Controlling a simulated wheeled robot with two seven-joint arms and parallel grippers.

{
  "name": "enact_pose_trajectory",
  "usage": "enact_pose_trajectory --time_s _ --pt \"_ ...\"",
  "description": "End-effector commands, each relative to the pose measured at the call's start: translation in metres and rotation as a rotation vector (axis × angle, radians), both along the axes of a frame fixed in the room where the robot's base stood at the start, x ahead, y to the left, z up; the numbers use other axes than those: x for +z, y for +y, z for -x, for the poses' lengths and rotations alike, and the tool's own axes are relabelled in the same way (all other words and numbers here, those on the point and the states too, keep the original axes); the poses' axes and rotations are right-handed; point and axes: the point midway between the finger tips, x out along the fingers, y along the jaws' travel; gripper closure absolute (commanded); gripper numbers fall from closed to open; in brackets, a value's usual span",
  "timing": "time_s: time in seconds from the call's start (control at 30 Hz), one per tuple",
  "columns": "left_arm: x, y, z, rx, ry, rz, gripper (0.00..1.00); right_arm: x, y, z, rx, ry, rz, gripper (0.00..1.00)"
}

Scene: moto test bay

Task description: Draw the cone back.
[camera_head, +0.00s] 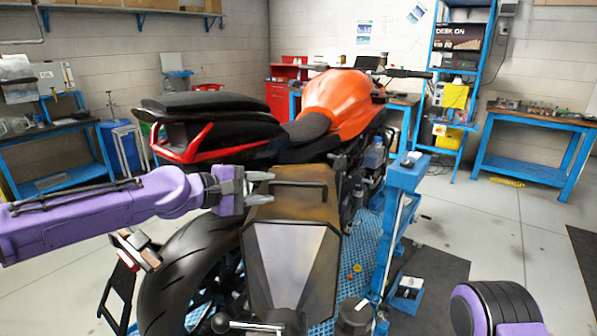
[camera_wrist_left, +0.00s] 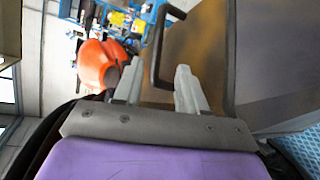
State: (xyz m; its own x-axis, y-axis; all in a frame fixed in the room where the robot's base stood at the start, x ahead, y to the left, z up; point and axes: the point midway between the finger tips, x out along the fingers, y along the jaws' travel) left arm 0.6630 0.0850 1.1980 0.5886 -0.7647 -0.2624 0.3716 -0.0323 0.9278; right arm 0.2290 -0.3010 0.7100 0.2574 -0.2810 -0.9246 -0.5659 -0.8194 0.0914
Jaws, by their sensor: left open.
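The cone appears to be the tapered brown-and-grey housing in the middle of the head view, with a grey sloping front panel (camera_head: 290,262) and a worn brown top (camera_head: 308,208). A black bar handle (camera_head: 322,192) is fixed on the brown top. My left gripper (camera_head: 265,187) is open at the left edge of that top, its fingers pointing right. In the left wrist view, the black handle (camera_wrist_left: 158,50) shows close to the two spread fingertips (camera_wrist_left: 158,72). I cannot tell whether a finger touches it. My right gripper is not in view.
An orange and black motorcycle (camera_head: 335,95) stands behind, its tyre (camera_head: 190,275) left of the housing. A blue post (camera_head: 400,205) rises close on the right. Blue workbenches (camera_head: 530,120) line the walls. Floor at the right (camera_head: 510,235) is mostly clear.

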Motion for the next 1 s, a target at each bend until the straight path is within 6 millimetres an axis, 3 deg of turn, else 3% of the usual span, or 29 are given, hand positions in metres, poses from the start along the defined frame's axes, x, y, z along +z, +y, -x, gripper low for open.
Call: enact_pose_trajectory --time_s 0.23,0.6,0.93,0.97,1.0 --pt "0.0 -0.019 -0.004 0.002 -0.006 -0.001 0.59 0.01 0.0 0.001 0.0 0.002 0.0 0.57" --pt "-0.026 -0.074 -0.059 0.002 0.004 -0.001 0.59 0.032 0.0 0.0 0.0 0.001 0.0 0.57" --pt "-0.029 -0.08 -0.063 0.001 0.001 -0.001 0.59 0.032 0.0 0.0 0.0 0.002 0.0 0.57" --pt "-0.029 -0.08 -0.063 0.001 0.001 -0.001 0.66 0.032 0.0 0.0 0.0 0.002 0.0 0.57" --pt "-0.029 -0.08 -0.063 0.001 0.001 -0.001 0.79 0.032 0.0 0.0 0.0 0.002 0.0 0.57"
